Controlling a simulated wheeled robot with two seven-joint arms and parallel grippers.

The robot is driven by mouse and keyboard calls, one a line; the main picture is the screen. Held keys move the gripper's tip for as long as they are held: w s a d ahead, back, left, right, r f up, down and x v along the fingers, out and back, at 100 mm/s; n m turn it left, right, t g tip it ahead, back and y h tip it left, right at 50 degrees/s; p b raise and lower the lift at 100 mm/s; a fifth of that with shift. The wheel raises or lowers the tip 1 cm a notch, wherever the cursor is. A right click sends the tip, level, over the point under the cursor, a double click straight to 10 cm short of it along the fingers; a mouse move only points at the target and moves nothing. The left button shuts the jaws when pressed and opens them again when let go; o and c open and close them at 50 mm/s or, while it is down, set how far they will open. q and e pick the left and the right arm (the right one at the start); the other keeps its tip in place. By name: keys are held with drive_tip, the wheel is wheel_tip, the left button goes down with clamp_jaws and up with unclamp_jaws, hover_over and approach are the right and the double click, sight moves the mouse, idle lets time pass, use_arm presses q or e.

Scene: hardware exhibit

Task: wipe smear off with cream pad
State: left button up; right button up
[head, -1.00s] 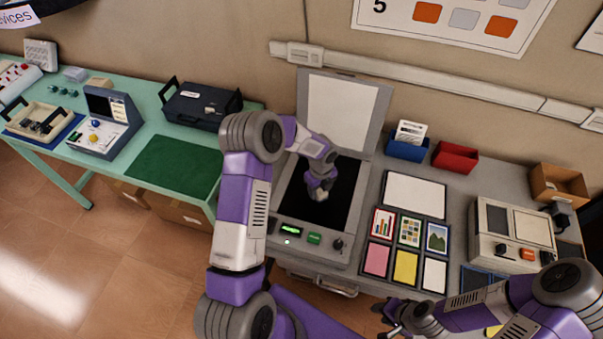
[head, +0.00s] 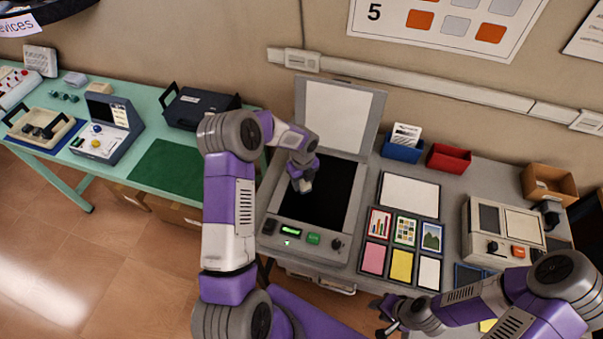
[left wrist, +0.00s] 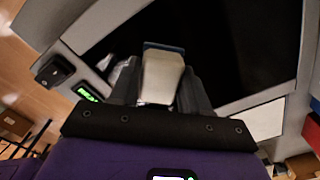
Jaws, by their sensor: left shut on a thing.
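A flatbed scanner (head: 338,247) stands on the grey bench with its lid (head: 340,118) raised and its dark glass (head: 325,200) bare. My left gripper (head: 304,186) is over the left part of the glass. In the left wrist view its fingers are shut on the cream pad (left wrist: 162,75), which has a blue edge at its far end. A pale whitish smear (left wrist: 122,72) shows on the glass left of the pad in that view. I cannot tell whether the pad touches the glass. My right gripper (head: 380,315) is at the bench's front edge, open and empty.
Right of the scanner lie a white panel (head: 409,190) and several picture and colour cards (head: 404,231). Blue (head: 403,150) and red (head: 450,158) bins stand behind. A beige device (head: 508,234) is at the right. A green table (head: 150,125) with other devices stands left.

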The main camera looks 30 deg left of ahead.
use_arm(q)
drive_tip(key=shift+r+p, duration=1.05)
drive_tip(key=shift+r, duration=0.8)
